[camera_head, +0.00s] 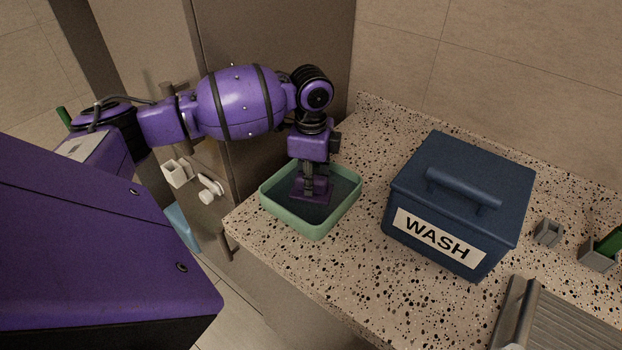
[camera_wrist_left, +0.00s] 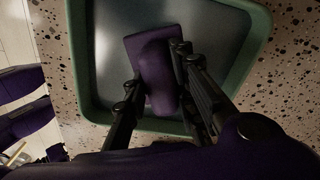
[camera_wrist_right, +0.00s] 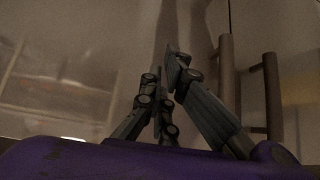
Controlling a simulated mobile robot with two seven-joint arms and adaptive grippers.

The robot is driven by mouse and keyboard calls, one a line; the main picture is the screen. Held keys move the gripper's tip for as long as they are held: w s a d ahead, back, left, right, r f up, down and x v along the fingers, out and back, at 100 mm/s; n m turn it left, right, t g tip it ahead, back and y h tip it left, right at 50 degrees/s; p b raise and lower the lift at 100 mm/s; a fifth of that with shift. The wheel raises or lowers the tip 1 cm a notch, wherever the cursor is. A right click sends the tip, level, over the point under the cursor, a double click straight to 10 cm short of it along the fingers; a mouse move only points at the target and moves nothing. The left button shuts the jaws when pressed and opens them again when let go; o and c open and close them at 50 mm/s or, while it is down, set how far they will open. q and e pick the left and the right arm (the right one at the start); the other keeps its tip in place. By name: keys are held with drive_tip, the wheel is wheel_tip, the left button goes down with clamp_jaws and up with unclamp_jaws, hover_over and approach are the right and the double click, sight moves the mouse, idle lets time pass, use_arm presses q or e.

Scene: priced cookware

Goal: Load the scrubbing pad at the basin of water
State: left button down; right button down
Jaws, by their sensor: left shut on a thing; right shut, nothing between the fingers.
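A green basin (camera_head: 312,233) with grey-blue water stands at the left end of the speckled counter. It also shows in the left wrist view (camera_wrist_left: 85,95). My left gripper (camera_head: 313,183) points down into the basin and is shut on the purple scrubbing pad (camera_head: 300,196). In the left wrist view the pad (camera_wrist_left: 140,48) has a raised grip between my left fingers (camera_wrist_left: 160,85). The pad is inside the basin's rim; I cannot tell how deep it sits in the water. My right gripper (camera_wrist_right: 167,75) is shut and empty, seen only in the right wrist view, away from the basin.
A blue lidded box (camera_head: 460,200) labelled WASH stands right of the basin, with clear counter (camera_head: 365,250) between. Small grey holders (camera_head: 548,232) and a ribbed grey rack (camera_head: 570,322) lie at the right. A tall cabinet (camera_head: 270,40) rises behind my left arm.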

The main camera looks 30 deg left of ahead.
drive_tip(key=shift+s+d, duration=0.1)
drive_tip(key=shift+s, duration=0.25)
drive_tip(key=shift+d, duration=0.15)
drive_tip(key=shift+w, duration=0.1)
drive_tip(key=shift+w+a+r, duration=0.2)
drive_tip(key=shift+w+r, duration=0.1)
drive_tip(key=shift+w, duration=0.3)
use_arm(q)
drive_tip(key=shift+f, duration=0.1)
drive_tip(key=shift+s, duration=0.1)
use_arm(e)
drive_tip(key=shift+s+d, duration=0.15)
drive_tip(key=shift+s, duration=0.35)
drive_tip(key=shift+w, duration=0.1)
